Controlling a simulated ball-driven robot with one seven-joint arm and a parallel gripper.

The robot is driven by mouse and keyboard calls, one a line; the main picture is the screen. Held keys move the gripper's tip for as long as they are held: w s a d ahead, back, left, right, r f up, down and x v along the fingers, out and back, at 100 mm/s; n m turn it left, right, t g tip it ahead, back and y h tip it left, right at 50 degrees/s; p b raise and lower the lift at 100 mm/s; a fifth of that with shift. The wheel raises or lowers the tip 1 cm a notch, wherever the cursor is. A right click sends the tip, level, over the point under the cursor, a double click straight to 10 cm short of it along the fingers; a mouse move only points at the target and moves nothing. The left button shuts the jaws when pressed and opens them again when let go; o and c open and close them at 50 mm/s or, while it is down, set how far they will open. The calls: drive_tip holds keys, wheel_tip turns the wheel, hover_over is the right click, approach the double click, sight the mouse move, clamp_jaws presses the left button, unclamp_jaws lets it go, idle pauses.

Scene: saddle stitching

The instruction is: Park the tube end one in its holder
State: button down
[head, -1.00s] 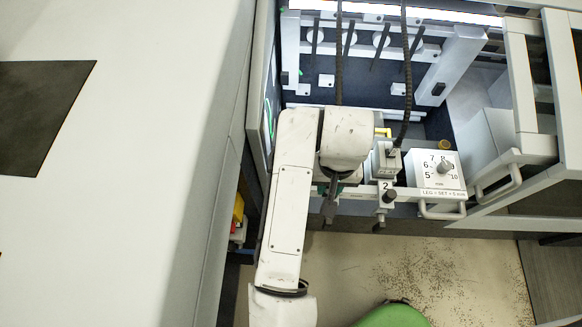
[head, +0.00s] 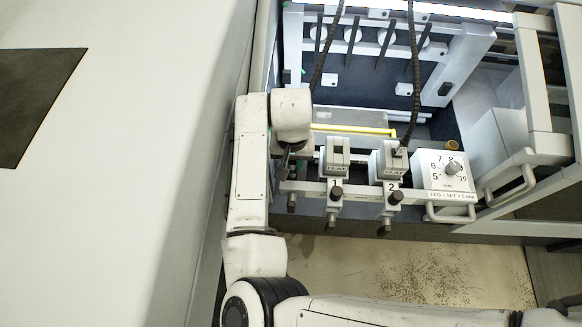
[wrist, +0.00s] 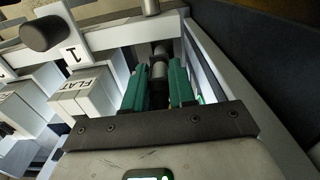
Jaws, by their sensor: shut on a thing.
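My gripper (wrist: 158,70) has two green fingers, shut on a dark ribbed cylinder, the tube end (wrist: 158,72), in the wrist view. It is over the left end of the white rail, left of stitching head 1 (head: 337,158). A black tube (head: 320,70) runs from the top of the head view down behind my arm. The tube end itself is hidden there. A metal post (wrist: 150,7) shows beyond the tube end; it may belong to the holder. I cannot tell whether the tube end is seated or touches anything.
Head 1, marked FLAT, is close to the left of my fingers in the wrist view. Head 2 (head: 390,160) has a second black tube (head: 415,75) attached. A dial box (head: 447,170) stands right of it. A yellow bar (head: 352,130) lies behind the heads.

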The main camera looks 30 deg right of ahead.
sight(291, 168)
drive_tip(key=shift+w+f+b, duration=0.25)
drive_tip(key=shift+f+b, duration=0.15)
drive_tip(key=shift+f, duration=0.1)
wheel_tip(291, 168, down, 3)
drive_tip(key=b, duration=0.2)
drive_tip(key=shift+w+r+b, duration=0.1)
drive_tip(key=shift+b, duration=0.2)
drive_tip(key=c, duration=0.9)
unclamp_jaws()
drive_tip(key=shift+c, duration=0.2)
wheel_tip(291, 168, up, 8)
drive_tip(key=p, duration=0.7)
drive_tip(key=shift+f, duration=0.2)
